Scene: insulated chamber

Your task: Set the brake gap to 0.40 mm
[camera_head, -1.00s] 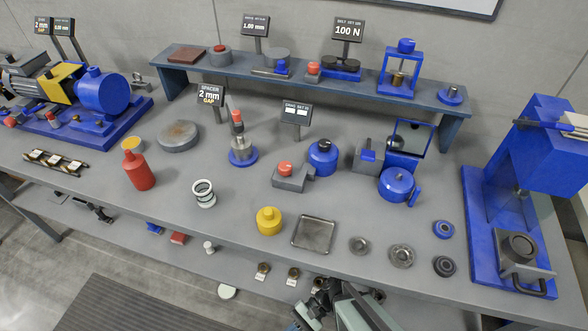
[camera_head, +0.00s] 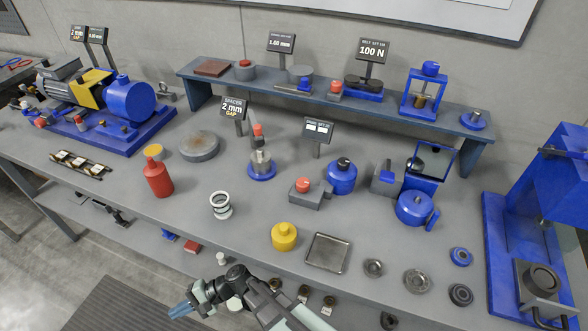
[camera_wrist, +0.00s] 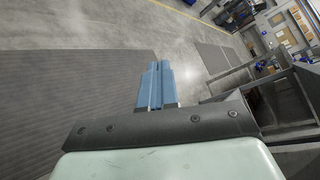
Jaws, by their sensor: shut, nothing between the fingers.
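My gripper (camera_head: 181,309) is at the bottom left in the head view, off the front edge of the bench and over the floor. In the wrist view its blue fingers (camera_wrist: 160,68) are together and empty, with floor beyond. A blue and yellow motor assembly (camera_head: 97,92) stands on a blue base at the bench's left end, with two small signs (camera_head: 90,34) behind it; one reads 2 mm GAP, the other is too small to read surely. A sign on the back shelf (camera_head: 281,42) reads 1.00 mm. I cannot tell which part is the brake adjuster.
A strip of small blocks (camera_head: 80,164) lies at the left. A blue press (camera_head: 535,240) stands at the right.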

